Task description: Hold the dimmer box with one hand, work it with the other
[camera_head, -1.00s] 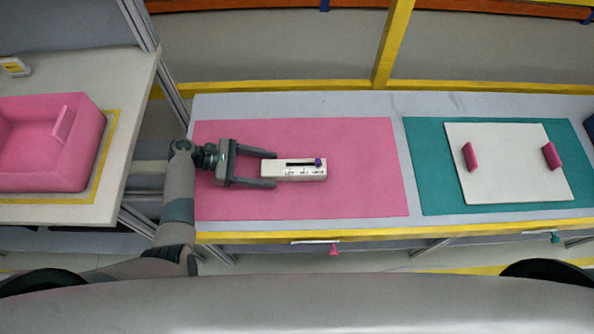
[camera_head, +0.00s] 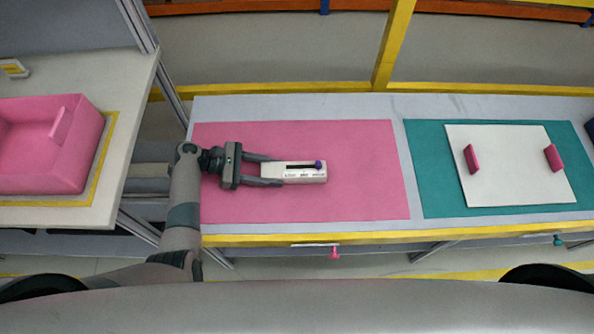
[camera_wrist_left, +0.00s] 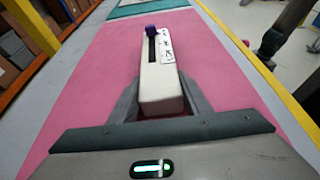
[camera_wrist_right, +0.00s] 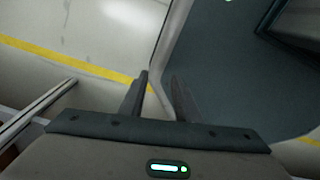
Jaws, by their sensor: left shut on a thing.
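The dimmer box (camera_head: 305,176) is a small white oblong block on the pink mat (camera_head: 365,150), with a dark slot and small printed marks. Its purple slider knob (camera_head: 319,164) sits at the right end of the slot. In the left wrist view the box (camera_wrist_left: 158,88) points away from me, with the knob (camera_wrist_left: 151,31) at its far end. My left gripper (camera_head: 273,170) is shut on the box's left end, one finger along each long side. My right gripper (camera_wrist_right: 160,84) shows only in its own wrist view, empty, its fingers apart, away from the box.
A teal mat (camera_head: 422,180) with a white panel (camera_head: 510,190) bearing two pink handles lies to the right. A pink bin (camera_head: 45,150) stands on the left table. Small pink (camera_head: 335,252) and teal (camera_head: 559,240) knobs show below the front edge. The pink mat is otherwise clear.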

